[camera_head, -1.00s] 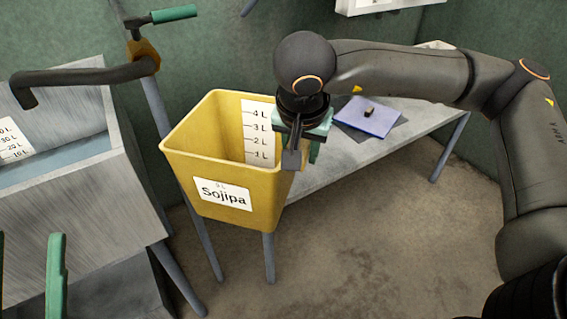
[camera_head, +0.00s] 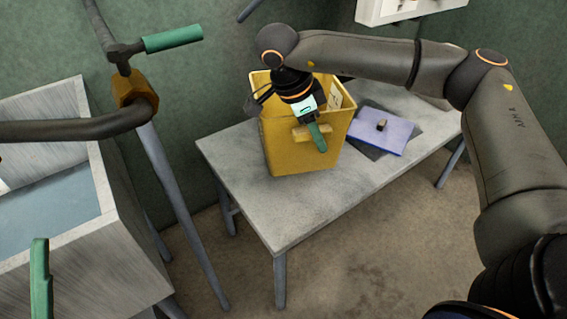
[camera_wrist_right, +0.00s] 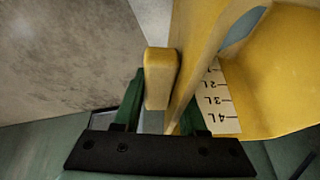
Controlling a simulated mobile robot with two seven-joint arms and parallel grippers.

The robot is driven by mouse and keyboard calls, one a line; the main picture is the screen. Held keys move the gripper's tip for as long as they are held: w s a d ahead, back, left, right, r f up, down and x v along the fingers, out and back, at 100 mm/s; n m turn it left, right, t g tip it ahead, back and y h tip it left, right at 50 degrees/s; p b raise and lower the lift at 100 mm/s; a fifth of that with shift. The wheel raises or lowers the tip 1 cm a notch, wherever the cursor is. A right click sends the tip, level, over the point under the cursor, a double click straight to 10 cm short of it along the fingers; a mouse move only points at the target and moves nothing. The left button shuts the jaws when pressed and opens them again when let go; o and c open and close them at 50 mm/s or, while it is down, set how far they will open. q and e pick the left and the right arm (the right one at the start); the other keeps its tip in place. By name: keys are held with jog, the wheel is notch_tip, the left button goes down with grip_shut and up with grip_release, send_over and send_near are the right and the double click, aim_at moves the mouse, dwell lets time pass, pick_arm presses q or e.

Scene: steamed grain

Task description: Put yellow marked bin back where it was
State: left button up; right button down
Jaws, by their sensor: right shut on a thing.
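The yellow bin (camera_head: 290,155) is at the left part of the grey table (camera_head: 240,165) in the head view. I cannot tell whether its base touches the tabletop. My right gripper (camera_head: 310,118) is shut on its near side, with one green finger outside by the handle. In the right wrist view the handle (camera_wrist_right: 160,78) and bin wall lie between the fingers (camera_wrist_right: 160,112), and the white litre scale (camera_wrist_right: 218,97) shows inside the bin. The Sojipa label is out of sight. One green finger of my left gripper (camera_head: 41,280) shows at the lower left.
A blue lid (camera_head: 380,138) with a small knob lies on a dark mat right of the bin. A metal tank (camera_head: 105,235) stands at left, with a dark pipe and a green-handled valve (camera_head: 173,39). The table's front left is bare.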

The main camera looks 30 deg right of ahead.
jog(key=shift+w, duration=0.4)
jog(key=shift+w+f, duration=0.1)
jog(key=shift+f, duration=0.2)
pick_arm(q)
jog(key=shift+w+d+f+b, duration=0.1)
jog(key=shift+w+f+b, duration=0.1)
jog(key=shift+f+b, duration=0.55)
jog(key=shift+w+d+f+b, duration=0.1)
jog(key=shift+w+f+b, duration=0.05)
jog(key=shift+f+b, duration=0.55)
pick_arm(e)
notch_tip(320, 180, down, 9)
jog(key=shift+f, duration=0.2)
jog(key=shift+c, duration=2.3)
grip_release()
jog(key=shift+s, duration=0.2)
